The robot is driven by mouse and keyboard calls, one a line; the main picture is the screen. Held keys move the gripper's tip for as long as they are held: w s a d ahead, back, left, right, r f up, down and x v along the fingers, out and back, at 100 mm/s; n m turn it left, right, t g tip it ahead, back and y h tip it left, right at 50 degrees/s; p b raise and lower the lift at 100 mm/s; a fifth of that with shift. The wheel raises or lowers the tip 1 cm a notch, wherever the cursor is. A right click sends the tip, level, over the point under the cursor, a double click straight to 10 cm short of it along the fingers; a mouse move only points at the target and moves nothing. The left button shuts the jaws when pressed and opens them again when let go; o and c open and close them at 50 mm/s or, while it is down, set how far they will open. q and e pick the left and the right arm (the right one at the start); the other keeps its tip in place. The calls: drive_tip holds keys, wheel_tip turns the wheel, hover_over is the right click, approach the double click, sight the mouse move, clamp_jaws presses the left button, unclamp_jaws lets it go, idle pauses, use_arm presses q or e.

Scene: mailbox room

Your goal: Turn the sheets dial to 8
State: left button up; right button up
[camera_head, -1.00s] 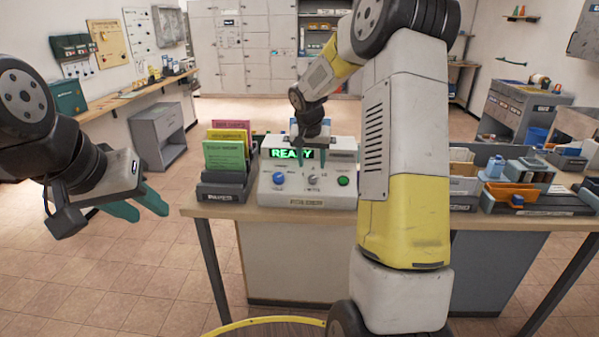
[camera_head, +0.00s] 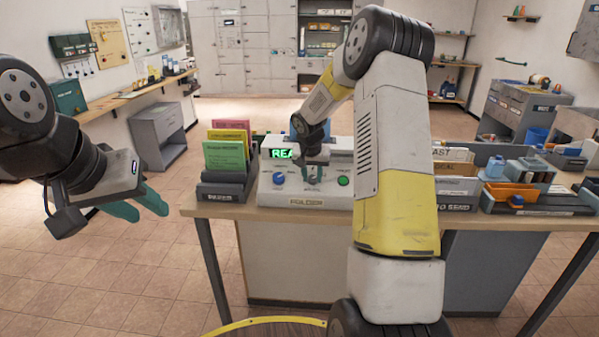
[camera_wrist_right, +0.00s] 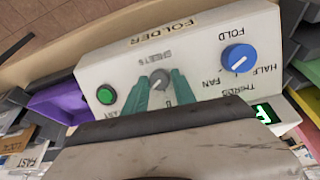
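The folder machine (camera_head: 270,190) stands on the table with a lit green display, partly covered by my arm. Its small grey sheets dial (camera_wrist_right: 159,79) sits between a green button (camera_wrist_right: 106,94) and the blue fold dial (camera_wrist_right: 238,57) in the right wrist view. My right gripper (camera_head: 313,178) is at the machine's front panel. In the wrist view its two teal fingers (camera_wrist_right: 162,88) lie on either side of the sheets dial, close against it. The dial's numbers are mostly hidden by the fingers. My left gripper (camera_head: 136,206) is open and empty, left of the table.
A holder (camera_head: 222,190) with pink, yellow and green cards stands left of the machine. A purple tray (camera_wrist_right: 60,103) shows in the wrist view.

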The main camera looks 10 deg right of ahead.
clamp_jaws()
drive_tip(key=shift+n, duration=0.3)
drive_tip(key=n, duration=0.2)
drive_tip(key=n+h, duration=0.1)
drive_tip(key=n, duration=0.2)
drive_tip(key=shift+s+a+n, duration=0.1)
drive_tip(key=shift+a+n, duration=0.1)
drive_tip(key=shift+n, duration=0.1)
drive_tip(key=n+h, duration=0.1)
drive_tip(key=n, duration=0.4)
drive_tip(key=shift+f+t, duration=0.1)
drive_tip(key=shift+t, duration=0.3)
drive_tip(key=o, duration=0.5)
unclamp_jaws()
